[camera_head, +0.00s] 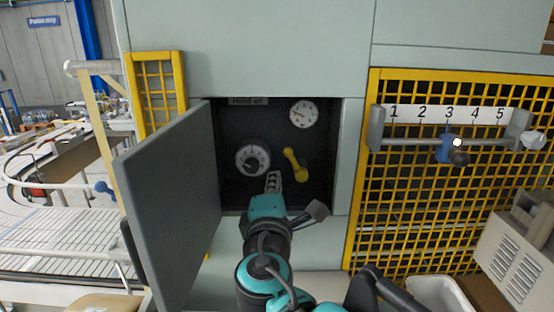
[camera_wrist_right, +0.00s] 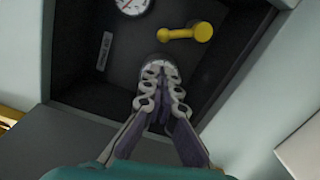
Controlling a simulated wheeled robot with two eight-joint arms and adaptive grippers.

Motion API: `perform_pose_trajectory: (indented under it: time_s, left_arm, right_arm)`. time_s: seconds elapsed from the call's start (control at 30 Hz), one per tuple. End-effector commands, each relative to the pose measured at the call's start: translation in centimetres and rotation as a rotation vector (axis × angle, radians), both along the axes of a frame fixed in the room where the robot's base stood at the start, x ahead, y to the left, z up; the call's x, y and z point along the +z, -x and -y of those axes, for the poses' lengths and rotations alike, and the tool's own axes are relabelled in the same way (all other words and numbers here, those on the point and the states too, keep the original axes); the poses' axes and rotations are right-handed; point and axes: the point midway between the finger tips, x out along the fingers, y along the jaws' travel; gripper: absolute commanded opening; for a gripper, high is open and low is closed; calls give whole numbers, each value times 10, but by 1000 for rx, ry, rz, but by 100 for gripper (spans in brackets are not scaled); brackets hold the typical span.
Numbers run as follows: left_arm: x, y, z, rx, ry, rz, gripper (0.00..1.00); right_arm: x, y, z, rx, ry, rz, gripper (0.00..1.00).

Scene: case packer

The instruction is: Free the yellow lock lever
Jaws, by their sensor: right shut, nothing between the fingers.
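The yellow lock lever (camera_head: 294,164) is mounted on the dark back wall of an open cabinet, to the right of a round dial. In the right wrist view the lever (camera_wrist_right: 186,33) is up and to the right of the fingertips. My right gripper (camera_head: 273,182) is shut and empty, reaching into the cabinet opening below the lever and apart from it. In the right wrist view its fingertips (camera_wrist_right: 160,72) are close together in front of the dial (camera_wrist_right: 172,64) and partly cover it. My left gripper is not in view.
The grey cabinet door (camera_head: 170,205) stands open on the left. A round gauge (camera_head: 303,114) sits above the lever. A numbered rail with a blue slider (camera_head: 444,149) hangs on yellow mesh at the right. The cabinet's side walls bound the opening.

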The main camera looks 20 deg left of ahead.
Motion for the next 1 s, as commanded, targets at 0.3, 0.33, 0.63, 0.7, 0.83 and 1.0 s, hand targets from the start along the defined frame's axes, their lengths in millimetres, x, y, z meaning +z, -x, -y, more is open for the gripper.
perform_pose_trajectory:
  time_s: [0.3,0.33,0.63,0.7,0.83,1.0]
  left_arm:
    - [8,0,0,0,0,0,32]
    - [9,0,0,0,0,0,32]
    - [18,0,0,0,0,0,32]
    - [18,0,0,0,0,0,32]
    - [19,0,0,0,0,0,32]
    - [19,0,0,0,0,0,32]
  right_arm:
    - [2,-35,-7,-3,-1,-1,0]
    - [2,-41,-9,-3,-1,-1,0]
    - [3,-87,-19,-2,-1,-1,0]
    - [2,-93,-21,-2,-1,-1,0]
    - [2,-97,-22,-1,-1,-1,0]
    - [1,-98,-22,-1,-1,-1,0]
